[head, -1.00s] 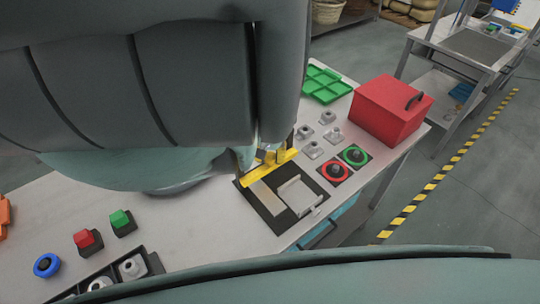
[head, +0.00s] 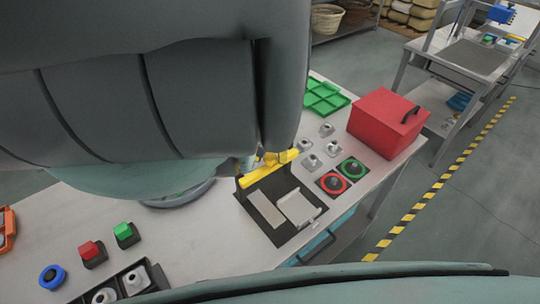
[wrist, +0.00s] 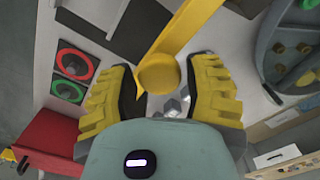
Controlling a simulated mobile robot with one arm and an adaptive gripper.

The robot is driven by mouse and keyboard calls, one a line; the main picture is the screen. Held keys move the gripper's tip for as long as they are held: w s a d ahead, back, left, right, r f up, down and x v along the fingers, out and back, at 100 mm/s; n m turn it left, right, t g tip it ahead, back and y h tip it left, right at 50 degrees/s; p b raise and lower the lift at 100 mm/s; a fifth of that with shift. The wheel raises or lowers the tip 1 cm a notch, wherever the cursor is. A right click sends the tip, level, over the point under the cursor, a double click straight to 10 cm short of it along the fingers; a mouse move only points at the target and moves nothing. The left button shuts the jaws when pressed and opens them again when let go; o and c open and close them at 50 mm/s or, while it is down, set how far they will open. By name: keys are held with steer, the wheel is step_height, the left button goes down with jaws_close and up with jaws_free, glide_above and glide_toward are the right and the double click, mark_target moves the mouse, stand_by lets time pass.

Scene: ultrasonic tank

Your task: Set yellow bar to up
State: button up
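The yellow bar (head: 283,158) shows in the head view at the upper left edge of a dark panel (head: 271,231), partly hidden by my arm. In the wrist view the bar (wrist: 189,28) runs from the middle up to the top right, with a round yellow knob (wrist: 158,73) on it. In the head view my fingertips are mostly hidden behind my arm.
Red (head: 333,183) and green (head: 353,169) ring buttons lie right of the panel, near several grey knobs. A red box (head: 385,130) and a green tray (head: 325,97) stand further back. A red button (head: 90,251), a green button (head: 124,233) and a blue one (head: 52,276) are at front left.

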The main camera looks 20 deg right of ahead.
mark_target(270, 155)
steer(key=o, duration=0.3)
steer(key=shift+o, duration=0.2)
step_height(270, 155, up, 5)
steer(key=shift+w+a+r, duration=0.1)
steer(key=shift+r, duration=1.1)
